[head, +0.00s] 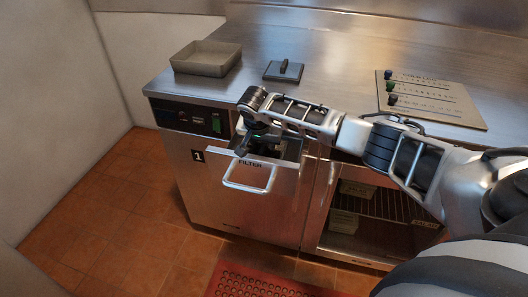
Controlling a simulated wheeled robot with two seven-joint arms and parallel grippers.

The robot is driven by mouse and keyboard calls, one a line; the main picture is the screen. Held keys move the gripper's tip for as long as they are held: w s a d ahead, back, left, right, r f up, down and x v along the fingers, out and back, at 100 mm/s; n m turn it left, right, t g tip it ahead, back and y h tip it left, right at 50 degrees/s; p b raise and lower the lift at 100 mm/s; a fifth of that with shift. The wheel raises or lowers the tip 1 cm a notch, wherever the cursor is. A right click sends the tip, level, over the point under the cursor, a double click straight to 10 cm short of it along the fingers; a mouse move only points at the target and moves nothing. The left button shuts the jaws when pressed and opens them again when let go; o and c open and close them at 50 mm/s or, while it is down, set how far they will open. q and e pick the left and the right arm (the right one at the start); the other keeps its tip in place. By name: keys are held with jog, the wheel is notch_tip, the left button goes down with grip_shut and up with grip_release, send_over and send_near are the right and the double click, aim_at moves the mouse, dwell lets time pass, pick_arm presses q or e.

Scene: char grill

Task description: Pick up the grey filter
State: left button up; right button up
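A cabinet front marked "FILTER" (250,163) has a pale metal handle (249,188) sticking out below the label. Behind that label is a dark opening (292,148) in the counter's front. My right gripper (262,144) points down into or just over this opening, close behind the label. Its fingers are small and dark against the opening, so I cannot tell whether they are open or touching anything. The grey filter itself cannot be made out clearly; the gripper and wrist cover much of the opening. My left gripper is out of view.
A grey rectangular tray (206,60) stands on the steel counter at the back left. A dark flat lid with a handle (284,69) lies beside it. A red perforated mat (258,284) lies on the tiled floor.

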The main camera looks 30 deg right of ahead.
grip_shut()
jog(key=shift+r, duration=0.15)
